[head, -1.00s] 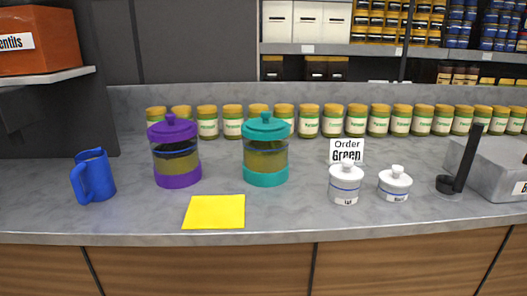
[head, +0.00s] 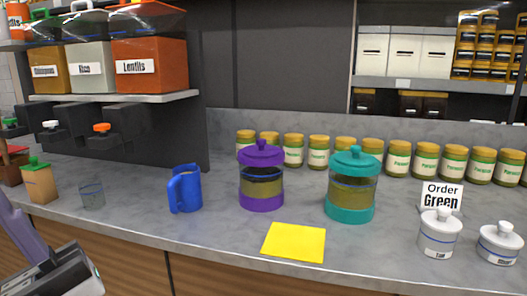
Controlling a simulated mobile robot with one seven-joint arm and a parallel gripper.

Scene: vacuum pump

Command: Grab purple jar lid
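The purple jar lid (head: 261,153), with a round knob on top, sits on a clear jar with a purple base (head: 262,201). The jar stands upright on the counter and holds a dark layer above an olive-yellow one. A similar jar with a teal lid (head: 354,163) stands to its right. Part of my arm shows at the lower left, well away from the purple-lidded jar. No gripper fingers can be made out.
A blue mug (head: 186,190) stands left of the purple jar, and a yellow sheet (head: 294,242) lies in front. Labelled jars (head: 318,152) line the back. White lidded pots (head: 438,237) are at right. A shelf with dispensers (head: 150,65) overhangs the left.

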